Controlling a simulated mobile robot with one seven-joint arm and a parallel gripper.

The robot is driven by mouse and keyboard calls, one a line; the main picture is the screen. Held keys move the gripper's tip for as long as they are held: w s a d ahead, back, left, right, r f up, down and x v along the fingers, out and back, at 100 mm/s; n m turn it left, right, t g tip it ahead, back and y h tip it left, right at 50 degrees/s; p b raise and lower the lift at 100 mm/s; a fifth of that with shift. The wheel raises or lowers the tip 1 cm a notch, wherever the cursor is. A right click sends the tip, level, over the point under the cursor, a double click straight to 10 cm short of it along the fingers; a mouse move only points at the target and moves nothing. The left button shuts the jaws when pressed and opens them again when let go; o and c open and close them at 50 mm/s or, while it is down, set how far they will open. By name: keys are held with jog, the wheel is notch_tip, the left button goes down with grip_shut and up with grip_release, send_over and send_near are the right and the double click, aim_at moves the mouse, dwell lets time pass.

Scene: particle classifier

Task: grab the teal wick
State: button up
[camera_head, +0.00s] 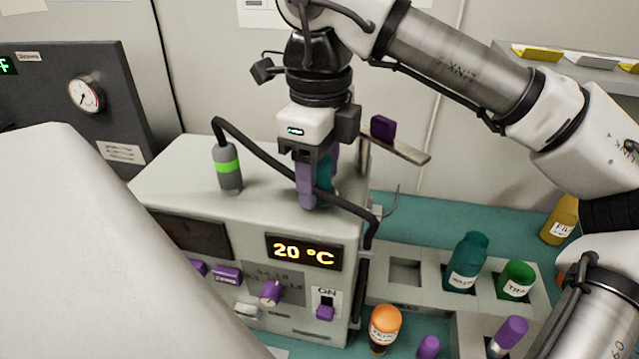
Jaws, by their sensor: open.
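A teal piece (326,172), which looks like the wick, stands on top of the pale machine (178,172), at the right of its upper face. It is partly hidden by my gripper (317,188), so its full shape does not show. My gripper points down over the machine with its purple fingers apart. The near finger is in front of the teal piece, and the other is partly hidden behind. I cannot tell whether the fingers touch it.
A black cable (268,148) arcs from a grey-green plug (228,168) across the machine top, close by my fingers. A flat lever (398,149) with a purple knob (382,128) sits right of them. Bottles stand in a grey rack (428,262) at right.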

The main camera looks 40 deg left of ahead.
jog(key=c, duration=1.1)
jog(key=shift+r, duration=0.1)
notch_tip(320, 180, up, 9)
jog(key=shift+f, duration=0.2)
notch_tip(320, 180, up, 11)
jog(key=p, duration=0.9)
jog(key=shift+r+p, duration=0.15)
jog(key=shift+p, duration=0.25)
